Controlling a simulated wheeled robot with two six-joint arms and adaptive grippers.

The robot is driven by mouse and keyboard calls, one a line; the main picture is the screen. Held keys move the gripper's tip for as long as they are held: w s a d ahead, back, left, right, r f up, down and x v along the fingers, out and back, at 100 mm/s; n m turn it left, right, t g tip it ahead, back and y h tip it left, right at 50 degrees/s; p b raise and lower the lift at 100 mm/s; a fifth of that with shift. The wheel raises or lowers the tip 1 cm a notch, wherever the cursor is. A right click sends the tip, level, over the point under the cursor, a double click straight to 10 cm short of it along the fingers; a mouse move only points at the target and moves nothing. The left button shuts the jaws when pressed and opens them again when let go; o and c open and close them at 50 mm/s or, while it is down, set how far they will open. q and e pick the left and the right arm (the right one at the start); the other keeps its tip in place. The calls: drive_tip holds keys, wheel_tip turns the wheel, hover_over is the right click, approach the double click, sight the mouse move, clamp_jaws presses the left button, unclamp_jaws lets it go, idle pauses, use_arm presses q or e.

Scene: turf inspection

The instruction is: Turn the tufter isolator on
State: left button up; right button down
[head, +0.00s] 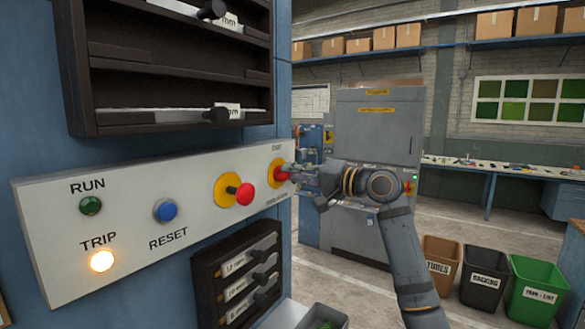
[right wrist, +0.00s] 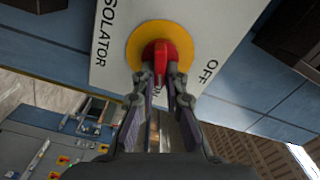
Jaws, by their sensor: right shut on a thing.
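The isolator (head: 276,171) is a red rotary handle on a yellow round plate at the right end of a pale control panel (head: 140,250). My right gripper (head: 290,174) reaches it from the right. In the right wrist view the isolator (right wrist: 160,50) shows its red handle between the fingertips of my right gripper (right wrist: 164,88), which is shut on it. The words ISOLATOR and OFF are printed beside the yellow plate there. The handle's exact setting is hard to tell. My left gripper is not in view.
The panel also bears a green RUN lamp (head: 91,206), a lit TRIP lamp (head: 102,261), a blue RESET button (head: 165,210) and a red mushroom button (head: 244,194) on yellow. Dark racks (head: 240,275) sit below and above. Bins (head: 482,276) stand at the right.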

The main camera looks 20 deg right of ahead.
drive_tip(key=shift+d+m+p, duration=0.1)
drive_tip(key=shift+m+p, duration=0.75)
drive_tip(key=shift+m, duration=1.25)
drive_tip(key=c, duration=1.7)
unclamp_jaws()
drive_tip(key=o, duration=0.3)
drive_tip(key=shift+w+d+f, duration=0.15)
drive_tip(key=shift+d+f, duration=0.1)
drive_tip(key=shift+d, duration=0.1)
drive_tip(key=v, duration=1.1)
drive_tip(key=shift+s+d, duration=0.2)
drive_tip(key=shift+d, duration=0.2)
drive_tip(key=shift+d, duration=0.1)
